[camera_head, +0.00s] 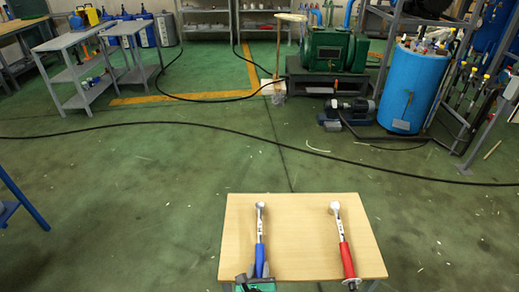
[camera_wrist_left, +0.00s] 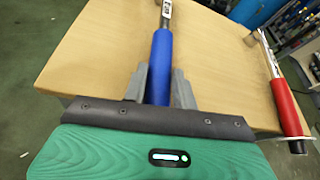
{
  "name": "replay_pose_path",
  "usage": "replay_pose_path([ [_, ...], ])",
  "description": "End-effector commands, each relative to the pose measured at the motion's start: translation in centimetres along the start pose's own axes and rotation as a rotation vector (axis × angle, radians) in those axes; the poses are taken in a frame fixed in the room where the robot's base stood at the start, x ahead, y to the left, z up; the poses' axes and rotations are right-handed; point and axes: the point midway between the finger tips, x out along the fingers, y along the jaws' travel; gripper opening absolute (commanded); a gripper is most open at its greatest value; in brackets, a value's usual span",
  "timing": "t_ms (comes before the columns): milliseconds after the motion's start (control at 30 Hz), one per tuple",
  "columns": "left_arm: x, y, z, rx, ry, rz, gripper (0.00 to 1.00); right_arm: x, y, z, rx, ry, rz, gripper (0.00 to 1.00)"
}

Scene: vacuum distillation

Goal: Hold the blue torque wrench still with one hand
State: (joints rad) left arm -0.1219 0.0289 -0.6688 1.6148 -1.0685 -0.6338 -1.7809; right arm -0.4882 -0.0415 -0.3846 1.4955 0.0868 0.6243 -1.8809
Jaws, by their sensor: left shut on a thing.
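The blue torque wrench (camera_head: 260,240) lies on the left part of a small wooden table, its silver head pointing away from me. My left gripper (camera_head: 257,276) is at the table's near edge, shut on the lower end of the blue handle. In the left wrist view, the grey fingers (camera_wrist_left: 160,88) stand on both sides of the blue handle (camera_wrist_left: 162,60). The wrench's lower end is hidden by the gripper body. My right gripper is not in view.
A red-handled torque wrench (camera_head: 342,240) lies on the right of the wooden table (camera_head: 300,240), clear of the blue one. A black cable (camera_head: 200,124) crosses the green floor beyond. Shelves, a green machine (camera_head: 333,50) and a blue drum (camera_head: 412,88) stand at the back.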

Motion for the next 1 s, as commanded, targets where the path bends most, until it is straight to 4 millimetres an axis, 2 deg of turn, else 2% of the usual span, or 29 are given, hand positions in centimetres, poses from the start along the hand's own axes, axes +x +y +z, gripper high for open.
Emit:
replay_pose_path([
  [33,-0.2,0.2,-1.4,0.004,0.023,0.003,0.0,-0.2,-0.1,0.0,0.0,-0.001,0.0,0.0],
  [367,-0.2,0.2,-1.4,0.004,0.023,0.004,0.0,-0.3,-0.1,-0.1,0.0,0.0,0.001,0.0],
  [400,-0.2,0.2,-1.4,0.004,0.023,0.004,0.3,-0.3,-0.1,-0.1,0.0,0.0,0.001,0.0],
  [500,-0.2,0.2,-1.4,0.005,0.022,0.004,0.49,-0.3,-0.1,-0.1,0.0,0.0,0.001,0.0],
  [533,-0.2,0.3,-1.4,0.005,0.022,0.004,0.53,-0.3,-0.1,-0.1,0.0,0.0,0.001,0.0],
  [833,-0.4,0.4,-1.0,0.004,0.017,0.007,0.53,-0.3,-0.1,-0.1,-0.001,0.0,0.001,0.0],
  [1000,-2.6,0.2,-0.9,0.003,0.015,0.004,0.53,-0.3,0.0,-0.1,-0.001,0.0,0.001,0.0],
])
